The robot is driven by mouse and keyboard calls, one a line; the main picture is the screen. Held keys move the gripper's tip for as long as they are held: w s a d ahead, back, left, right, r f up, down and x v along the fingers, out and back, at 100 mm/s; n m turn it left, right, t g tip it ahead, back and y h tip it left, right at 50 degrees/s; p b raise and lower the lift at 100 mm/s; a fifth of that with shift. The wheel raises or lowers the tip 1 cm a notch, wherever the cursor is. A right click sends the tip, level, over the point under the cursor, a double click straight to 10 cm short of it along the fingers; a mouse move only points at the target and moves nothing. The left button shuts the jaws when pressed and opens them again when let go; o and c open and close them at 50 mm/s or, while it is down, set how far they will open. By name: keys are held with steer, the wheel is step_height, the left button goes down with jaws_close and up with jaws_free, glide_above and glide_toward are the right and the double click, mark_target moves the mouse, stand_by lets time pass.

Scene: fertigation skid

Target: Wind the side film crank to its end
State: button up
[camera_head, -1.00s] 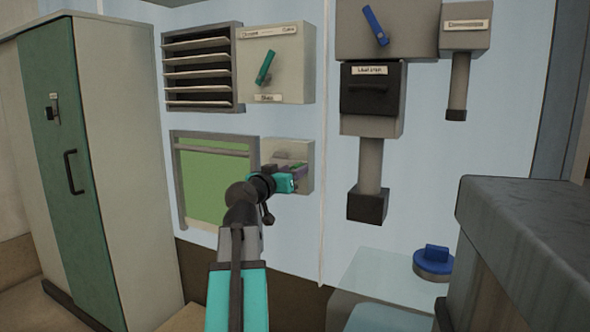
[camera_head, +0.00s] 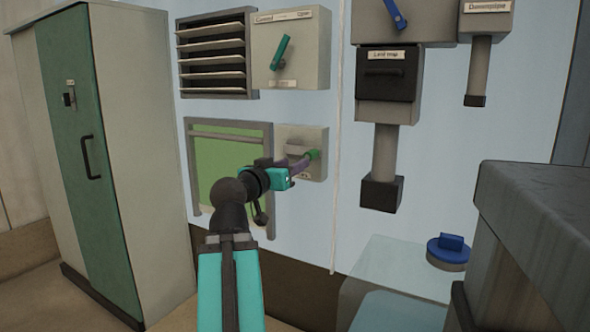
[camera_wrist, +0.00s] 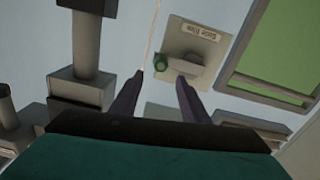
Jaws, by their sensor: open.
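The side film crank is a grey arm with a green knob (camera_head: 313,154) on a pale wall box (camera_head: 319,137). In the wrist view the box (camera_wrist: 205,50) shows a label, and the green knob (camera_wrist: 160,60) sits at the left end of the crank arm (camera_wrist: 186,64). My gripper (camera_head: 303,161) is in front of the box with its purple fingers towards the knob. In the wrist view my gripper (camera_wrist: 158,76) is open, its fingertips apart with the knob just beyond them and nothing between them. I cannot tell the exact gap to the knob.
A framed green film window (camera_head: 215,175) is left of the box, louvres (camera_head: 215,55) and a box with a green lever (camera_head: 281,52) above. A dark-fronted unit (camera_head: 388,75) with a downpipe is at right. A grey block (camera_head: 535,215) stands front right.

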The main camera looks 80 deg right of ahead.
steer(key=shift+b+v, duration=1.15)
steer(key=shift+v, duration=0.05)
